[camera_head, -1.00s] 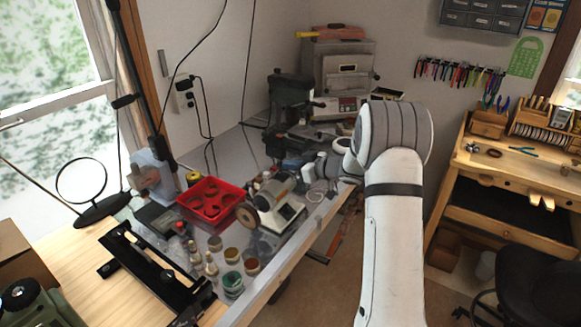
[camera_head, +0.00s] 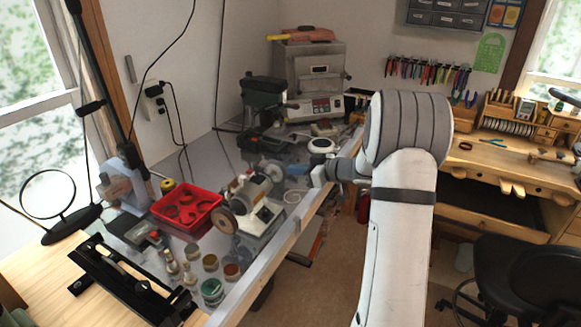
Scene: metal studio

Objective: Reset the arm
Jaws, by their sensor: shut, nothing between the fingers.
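My white arm rises from the bottom of the picture, right of centre, to a large grey-banded elbow. Beyond the elbow, a dark wrist joint leads left to a small pale end, where my gripper (camera_head: 318,177) is. It is over the front edge of the workbench (camera_head: 275,258). The gripper is shut and empty. Its fingers are too small and partly hidden to make out in detail, and the elbow hides much of the forearm.
A red tray (camera_head: 187,211), a bench grinder (camera_head: 250,205) and several small jars crowd the workbench to the left. A furnace (camera_head: 312,85) stands at the back. A wooden jeweller's bench (camera_head: 480,160) and a black chair (camera_head: 513,272) are at the right. Some floor (camera_head: 325,290) shows between the benches.

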